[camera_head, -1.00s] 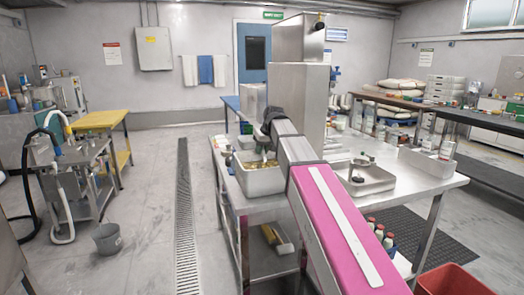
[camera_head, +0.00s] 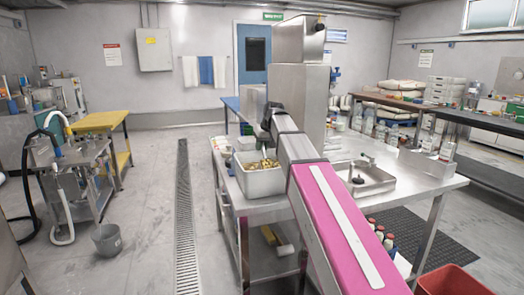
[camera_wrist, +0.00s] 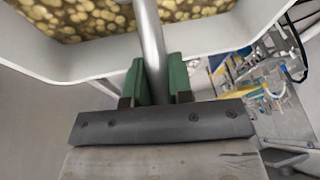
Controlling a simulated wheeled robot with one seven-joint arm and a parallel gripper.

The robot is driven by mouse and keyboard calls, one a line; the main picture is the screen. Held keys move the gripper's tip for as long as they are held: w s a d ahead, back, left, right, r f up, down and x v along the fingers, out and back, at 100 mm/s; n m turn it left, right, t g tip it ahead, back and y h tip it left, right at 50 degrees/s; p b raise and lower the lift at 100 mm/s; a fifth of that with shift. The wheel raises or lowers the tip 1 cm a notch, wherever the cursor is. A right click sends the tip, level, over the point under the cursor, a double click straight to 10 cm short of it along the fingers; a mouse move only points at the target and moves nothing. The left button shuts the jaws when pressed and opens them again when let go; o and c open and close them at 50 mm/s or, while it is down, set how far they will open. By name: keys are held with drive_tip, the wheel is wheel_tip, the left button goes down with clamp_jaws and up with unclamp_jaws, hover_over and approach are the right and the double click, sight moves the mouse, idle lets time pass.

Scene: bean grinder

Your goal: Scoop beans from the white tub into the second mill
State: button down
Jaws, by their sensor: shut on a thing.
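The white tub (camera_head: 262,184) stands on the steel table, holding golden-brown beans (camera_head: 261,166). In the wrist view its pale rim (camera_wrist: 205,45) crosses the upper part, with beans (camera_wrist: 75,18) behind it. My gripper (camera_wrist: 159,78) has its green fingers closed on a metal scoop handle (camera_wrist: 150,35) that runs up toward the tub. The scoop's bowl is out of view, so I cannot tell whether it holds beans. A tall steel machine (camera_head: 297,90), perhaps a mill, stands behind my arm. I cannot tell which mill is the second; my arm hides part of that area.
A shallow steel tray (camera_head: 370,182) lies right of my arm on the same table (camera_head: 430,187). Several bottles stand behind it. A red bin (camera_head: 453,280) is at the lower right. A grey bucket (camera_head: 107,239) stands on the floor at left, where there is free room.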

drive_tip(key=shift+r, duration=5.45)
drive_tip(key=shift+s, duration=0.1)
